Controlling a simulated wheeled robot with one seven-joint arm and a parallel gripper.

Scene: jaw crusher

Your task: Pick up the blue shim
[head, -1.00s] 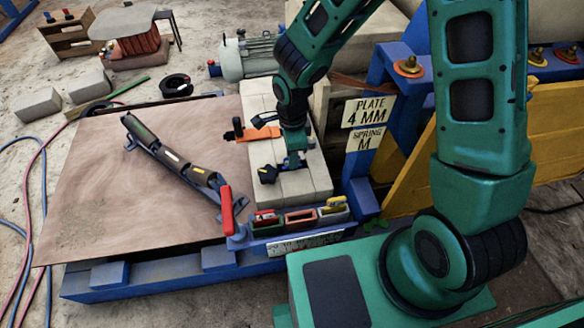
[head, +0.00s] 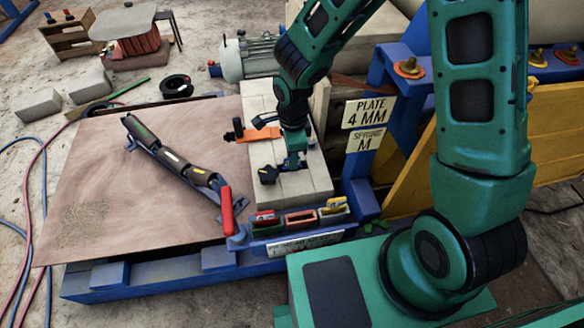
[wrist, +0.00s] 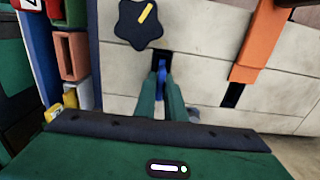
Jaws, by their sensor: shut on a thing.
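My gripper (head: 296,161) is low over the row of pale blocks (head: 310,185), its fingers pointing down. In the wrist view, its two green fingers (wrist: 166,92) are closed on the blue shim (wrist: 162,75), a narrow blue piece between the tips. The shim is at a dark slot in the pale blocks. Its lower part is hidden, so I cannot tell whether it is clear of the slot. In the head view the fingers mostly cover it.
A black star knob (head: 268,174) with a yellow mark sits beside my gripper; it also shows in the wrist view (wrist: 138,22). An orange strap (head: 262,134) lies behind. A rack (head: 297,242) with several coloured pieces stands in front. The brown sheet (head: 105,190) has free room at left.

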